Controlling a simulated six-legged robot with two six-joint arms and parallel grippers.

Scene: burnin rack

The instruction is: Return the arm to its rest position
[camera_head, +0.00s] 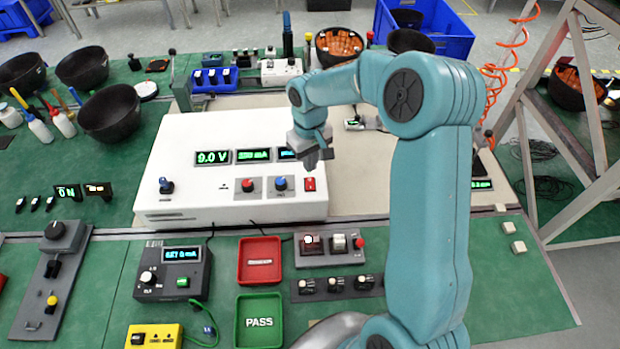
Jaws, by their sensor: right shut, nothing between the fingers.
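My right arm (425,220) is teal and rises from the bottom right, bends at a high elbow and reaches left and down. Its dark gripper (312,160) hangs over the right part of the white power supply box (190,150). The fingers are shut with nothing visible between them. The gripper partly covers a blue display on the box, whose other displays read 9.0 V and a mA value. I cannot tell whether the gripper touches the box. My left gripper is not in view.
A red tray (260,261) and a green PASS tray (258,321) lie in front of the box. A dark meter box (173,272) and switch panels stand beside them. Black bowls (110,113) and bottles sit at the left. A metal frame (560,110) stands at the right.

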